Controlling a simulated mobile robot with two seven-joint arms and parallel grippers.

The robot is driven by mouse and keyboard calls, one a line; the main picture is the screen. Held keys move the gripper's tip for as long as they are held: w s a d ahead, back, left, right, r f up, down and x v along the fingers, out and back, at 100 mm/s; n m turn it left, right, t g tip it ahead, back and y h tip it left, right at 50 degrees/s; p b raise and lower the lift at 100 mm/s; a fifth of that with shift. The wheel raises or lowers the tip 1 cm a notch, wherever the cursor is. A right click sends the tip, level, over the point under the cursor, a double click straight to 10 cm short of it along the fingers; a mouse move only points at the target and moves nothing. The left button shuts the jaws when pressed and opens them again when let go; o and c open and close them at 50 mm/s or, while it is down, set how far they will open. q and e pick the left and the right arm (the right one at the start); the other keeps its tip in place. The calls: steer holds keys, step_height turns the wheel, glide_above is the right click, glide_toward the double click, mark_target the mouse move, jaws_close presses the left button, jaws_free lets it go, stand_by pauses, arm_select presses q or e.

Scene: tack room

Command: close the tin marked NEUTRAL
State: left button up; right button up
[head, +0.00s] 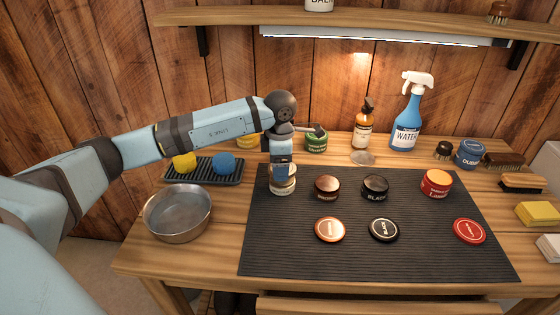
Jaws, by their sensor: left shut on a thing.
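A pale tin (283,188) stands at the back left of the dark ribbed mat (300,262). Its label is too small and covered to read, but it is the only pale tin on the mat. My left gripper (283,174) points down over it, shut on what looks like its pale lid, at the tin's top. The fingers hide most of the top, so I cannot tell whether the lid is seated. No loose pale lid lies on the mat. My right gripper is not in view.
Open brown (327,187), black (375,187) and red (436,184) tins stand to the right. Their lids, brown (330,229), black (384,230) and red (469,231), lie in front. A metal bowl (178,214) is left of the mat. A spray bottle (407,120) stands behind.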

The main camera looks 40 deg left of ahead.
arm_select(q)
steer(key=shift+f+b, duration=0.5)
steer(key=shift+f, duration=0.9)
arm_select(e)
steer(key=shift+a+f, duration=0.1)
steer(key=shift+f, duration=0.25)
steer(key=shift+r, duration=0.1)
arm_select(q)
steer(key=o, duration=0.8)
steer(key=shift+o, duration=0.2)
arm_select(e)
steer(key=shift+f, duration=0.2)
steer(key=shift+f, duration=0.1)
arm_select(q)
step_height(320, 180, up, 14)
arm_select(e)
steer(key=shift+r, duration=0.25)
